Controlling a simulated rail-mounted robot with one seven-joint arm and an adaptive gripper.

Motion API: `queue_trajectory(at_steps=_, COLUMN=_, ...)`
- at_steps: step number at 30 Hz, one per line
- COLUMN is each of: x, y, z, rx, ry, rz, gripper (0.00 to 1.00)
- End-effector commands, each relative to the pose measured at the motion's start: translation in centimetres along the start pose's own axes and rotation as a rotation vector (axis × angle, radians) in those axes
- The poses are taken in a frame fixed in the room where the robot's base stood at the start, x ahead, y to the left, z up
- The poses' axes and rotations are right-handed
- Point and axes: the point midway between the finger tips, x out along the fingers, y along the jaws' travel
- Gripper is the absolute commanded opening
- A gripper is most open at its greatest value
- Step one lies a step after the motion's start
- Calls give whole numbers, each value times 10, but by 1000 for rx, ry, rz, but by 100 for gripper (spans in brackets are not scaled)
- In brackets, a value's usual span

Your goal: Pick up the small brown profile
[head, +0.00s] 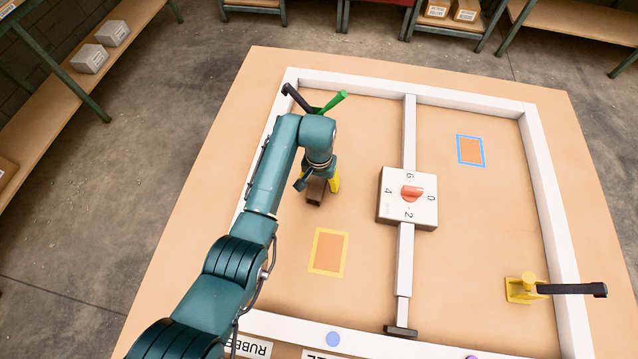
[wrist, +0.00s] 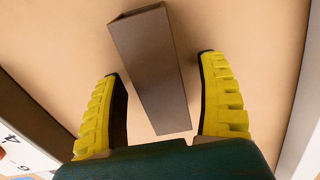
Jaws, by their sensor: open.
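The small brown profile (head: 316,190) stands or lies on the tan board just below my gripper in the head view. In the wrist view the brown profile (wrist: 150,70) is a long dark block reaching from the top middle to between the two yellow fingers. My gripper (wrist: 165,95) is open, one finger on each side of the profile, with visible gaps to both. In the head view my gripper (head: 325,180) is partly hidden by my arm. I cannot tell how far the fingertips are above the board.
A white box with a red dial (head: 408,197) stands to the right on a white bar. A yellow-outlined rectangle (head: 328,252) and a blue-outlined one (head: 470,150) mark the board. A yellow-based clamp (head: 524,288) stands at lower right.

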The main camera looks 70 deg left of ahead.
Motion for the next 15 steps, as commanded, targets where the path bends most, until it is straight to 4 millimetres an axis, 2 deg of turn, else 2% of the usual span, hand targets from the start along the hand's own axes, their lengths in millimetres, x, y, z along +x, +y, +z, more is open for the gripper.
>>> queue_trajectory(at_steps=2, x=0, y=0, z=0, rx=0, ry=0, rz=0, gripper=70)
queue_trajectory(at_steps=12, x=0, y=0, z=0, rx=0, ry=-1, rz=0, gripper=5)
queue_trajectory(at_steps=13, x=0, y=0, z=0, rx=0, ry=-1, rz=0, gripper=2)
queue_trajectory(at_steps=15, x=0, y=0, z=0, rx=0, ry=-1, rz=0, gripper=2)
